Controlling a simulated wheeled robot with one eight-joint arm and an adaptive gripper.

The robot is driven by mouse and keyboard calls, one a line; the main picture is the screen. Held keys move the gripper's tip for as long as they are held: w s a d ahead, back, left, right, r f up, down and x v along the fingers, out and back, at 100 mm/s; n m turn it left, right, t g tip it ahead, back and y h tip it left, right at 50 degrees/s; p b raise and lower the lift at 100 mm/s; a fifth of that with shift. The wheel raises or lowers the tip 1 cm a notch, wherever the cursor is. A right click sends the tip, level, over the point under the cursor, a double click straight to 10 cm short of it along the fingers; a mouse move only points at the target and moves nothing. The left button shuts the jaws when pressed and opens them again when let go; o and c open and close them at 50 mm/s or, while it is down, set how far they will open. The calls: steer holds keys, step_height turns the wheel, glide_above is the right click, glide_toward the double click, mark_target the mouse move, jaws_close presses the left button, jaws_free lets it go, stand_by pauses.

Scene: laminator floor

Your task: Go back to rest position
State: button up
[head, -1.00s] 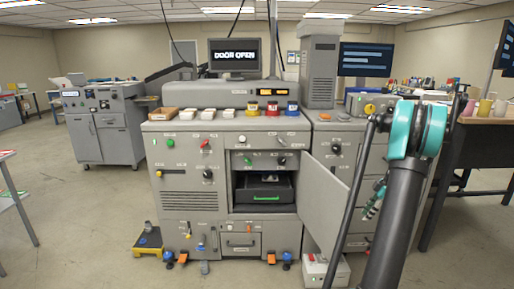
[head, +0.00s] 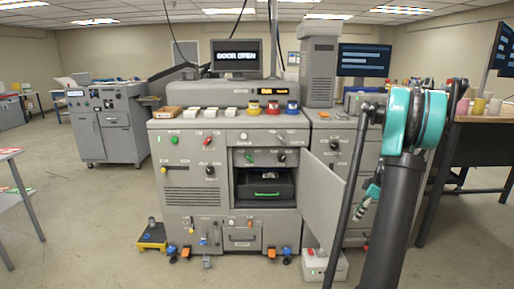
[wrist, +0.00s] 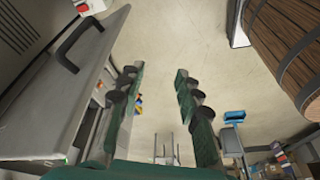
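My gripper (wrist: 160,110) is open and empty in the wrist view, its two dark green fingers apart with bare floor showing between them. In the head view my arm stands at the right, in front of the laminator's right part, and a small teal part of the gripper (head: 366,199) shows low behind the arm links. The grey laminator (head: 190,190) stands ahead. Its door (head: 321,205) hangs open to the right, and a black drawer with a green handle (head: 266,186) sits inside the compartment. The screen (head: 236,57) above appears to read "DOOR OPEN".
A dark table (head: 480,150) with cups stands close on the right. In the wrist view a wooden barrel (wrist: 290,45) is at upper right and a grey panel with a black handle (wrist: 60,90) at left. A yellow-black step (head: 152,237) and a white box (head: 323,266) stand on the floor.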

steer(key=s+a+r+m+t+h, duration=0.1)
steer(key=s+a+r+m+h, duration=0.15)
steer(key=s+a+m, duration=0.75)
steer(key=s+a+f+m+t, duration=0.1)
steer(key=s+a+f, duration=0.1)
steer(key=s+a, duration=0.4)
steer(key=s+a+f+m+t+h, duration=0.1)
steer(key=s+a+f, duration=0.1)
steer(key=s+a, duration=0.5)
steer(key=s, duration=0.4)
steer(key=shift+s+f+m, duration=0.15)
steer(key=shift+m, duration=0.25)
